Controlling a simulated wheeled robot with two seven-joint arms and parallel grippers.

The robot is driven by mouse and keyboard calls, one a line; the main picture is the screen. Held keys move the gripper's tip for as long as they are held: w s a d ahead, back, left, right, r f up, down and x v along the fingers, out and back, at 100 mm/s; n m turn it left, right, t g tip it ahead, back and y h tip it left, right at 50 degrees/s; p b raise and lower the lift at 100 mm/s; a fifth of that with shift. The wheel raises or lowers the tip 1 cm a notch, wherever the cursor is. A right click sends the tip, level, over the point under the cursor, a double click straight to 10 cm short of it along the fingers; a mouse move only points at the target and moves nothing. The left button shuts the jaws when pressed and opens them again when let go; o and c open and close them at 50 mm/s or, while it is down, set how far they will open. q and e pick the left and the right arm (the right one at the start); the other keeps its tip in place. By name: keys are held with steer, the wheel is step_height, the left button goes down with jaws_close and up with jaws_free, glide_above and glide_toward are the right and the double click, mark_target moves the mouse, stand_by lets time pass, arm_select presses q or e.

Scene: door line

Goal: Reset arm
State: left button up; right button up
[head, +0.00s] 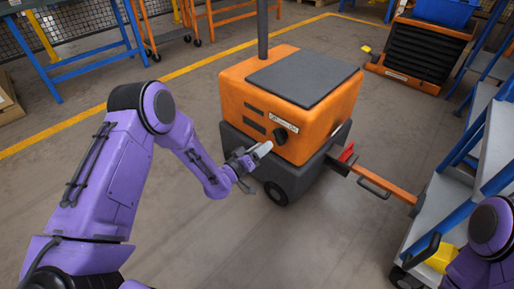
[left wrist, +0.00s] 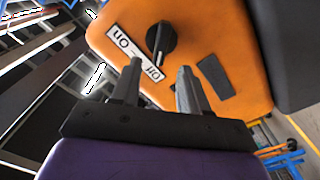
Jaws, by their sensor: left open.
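An orange machine (head: 235,95) on a dark wheeled base has a black rotary knob (head: 280,135) on its front face, beside a white label (head: 284,121). The left wrist view shows the knob (left wrist: 161,42) and the label (left wrist: 134,52) with "On" and "Off"; the knob's lower end lies near "Off". My left gripper (head: 255,158) is in front of that face, just below and left of the knob. In the left wrist view its two fingers (left wrist: 160,82) are apart and empty, short of the knob.
An orange bar (head: 375,180) with a black handle sticks out right of the machine. A blue and grey shelf cart (head: 455,190) stands at the right, with a yellow bin (head: 441,257). A black and orange unit (head: 415,55) stands behind. Floor left of the machine is clear.

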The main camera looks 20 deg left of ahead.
arm_select(q)
steer(key=v, duration=0.3)
steer(key=shift+s, duration=0.1)
steer(key=s+a+f+n+g+y, duration=0.35)
steer(key=s+f+g+y, duration=0.35)
steer(key=s+f, duration=0.8)
steer(key=s+a+f+g+y, duration=0.25)
steer(key=s+g, duration=0.35)
steer(key=s, duration=1.3)
step_height(320, 180, up, 30)
steer(key=s+p, duration=0.2)
steer(key=p, duration=2.8)
steer(key=shift+s+a+m+g+p, duration=0.25)
steer(key=shift+a+m+g+p, duration=0.05)
steer(key=shift+a+m+g, duration=0.15)
